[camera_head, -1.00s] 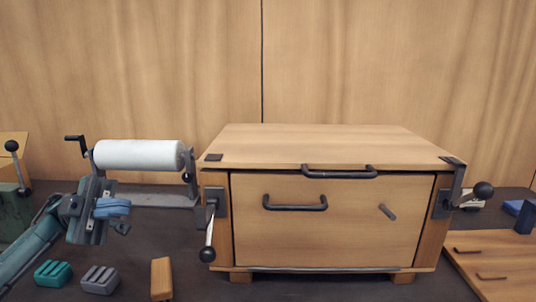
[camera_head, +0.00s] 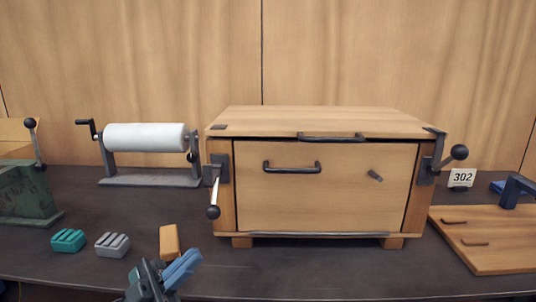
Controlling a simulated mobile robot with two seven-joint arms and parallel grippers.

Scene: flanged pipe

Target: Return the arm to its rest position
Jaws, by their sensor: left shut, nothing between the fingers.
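My left gripper (camera_head: 166,281) is at the bottom of the head view, left of centre, low at the table's front edge. It is shut with nothing held, and its blue fingers point up and to the right. Its arm is mostly out of the frame below. The gripper is apart from the wooden box and appears just in front of a small orange-brown wooden block (camera_head: 169,241). My right gripper is not in view.
A wooden box (camera_head: 330,205) with dark handles and side levers stands centrally. A white roller (camera_head: 146,137) on a stand is behind left. Teal (camera_head: 68,240) and grey (camera_head: 113,244) ribbed blocks lie left. A green machine (camera_head: 25,190) and wooden board (camera_head: 495,240) flank the table.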

